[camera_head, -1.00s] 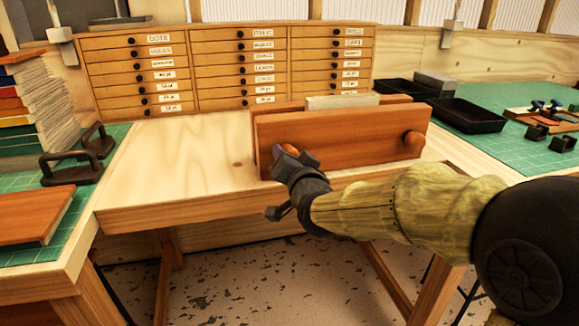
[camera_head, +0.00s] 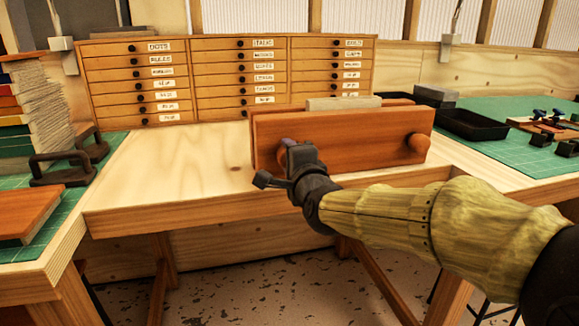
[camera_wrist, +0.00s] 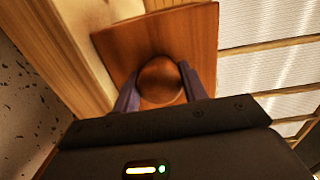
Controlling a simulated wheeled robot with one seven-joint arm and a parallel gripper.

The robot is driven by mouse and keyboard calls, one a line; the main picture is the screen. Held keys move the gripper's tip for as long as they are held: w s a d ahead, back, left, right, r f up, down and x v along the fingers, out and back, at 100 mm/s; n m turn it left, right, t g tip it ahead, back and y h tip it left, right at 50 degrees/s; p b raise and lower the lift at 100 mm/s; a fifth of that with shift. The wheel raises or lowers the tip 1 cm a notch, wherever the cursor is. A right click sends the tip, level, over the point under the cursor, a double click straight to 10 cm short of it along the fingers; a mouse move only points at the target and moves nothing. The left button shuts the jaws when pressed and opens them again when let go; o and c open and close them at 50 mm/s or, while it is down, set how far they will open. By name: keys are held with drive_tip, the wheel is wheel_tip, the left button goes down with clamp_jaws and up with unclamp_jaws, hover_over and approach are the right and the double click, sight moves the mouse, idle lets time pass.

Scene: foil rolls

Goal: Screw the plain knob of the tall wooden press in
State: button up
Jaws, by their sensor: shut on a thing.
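The tall wooden press (camera_head: 350,137) is a reddish-brown board pair standing on the light wooden table, with a pale block (camera_head: 343,103) between its boards. My gripper (camera_head: 287,150) is at the left end of its front board and covers the knob there in the head view. The wrist view shows this round, plain brown knob (camera_wrist: 160,80) between my two dark fingers, which are shut on it. The knob's stem and any gap behind it are hidden. A second round knob (camera_head: 418,146) is at the right end of the front board, free of my gripper.
A drawer cabinet (camera_head: 235,78) stands behind the table. Black trays (camera_head: 473,124) lie on the green mat at right. A stack of books (camera_head: 35,110) and dark handled weights (camera_head: 62,168) are at left. The tabletop left of the press (camera_head: 190,165) is clear.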

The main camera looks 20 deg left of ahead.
drive_tip(key=shift+d+f+m+b, duration=0.15)
drive_tip(key=shift+m+b, duration=0.6)
drive_tip(key=shift+m, duration=0.75)
drive_tip(key=o, duration=0.8)
drive_tip(key=shift+c, duration=0.2)
drive_tip(key=shift+o, duration=1.2)
